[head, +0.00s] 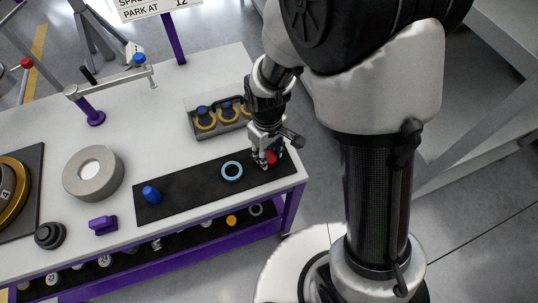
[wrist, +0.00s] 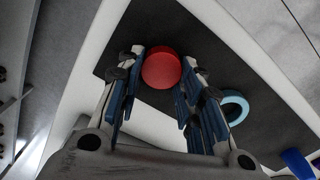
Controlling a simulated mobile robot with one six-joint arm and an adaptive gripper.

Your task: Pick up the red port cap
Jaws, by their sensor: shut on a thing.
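The red port cap (head: 271,158) is at the right end of the black mat (head: 190,188) on the white table. In the wrist view the round red cap (wrist: 161,68) sits between my fingertips. My gripper (head: 264,158) is shut on the cap, with a finger on each side of it. I cannot tell whether the cap touches the mat or is just above it.
A light blue ring (head: 232,171) lies on the mat close to my gripper, and a blue cap (head: 151,194) stands farther left. A grey tray (head: 197,127) with yellow rings and blue-topped parts is behind. A grey cylinder (head: 94,173) and a purple piece (head: 103,225) stand left.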

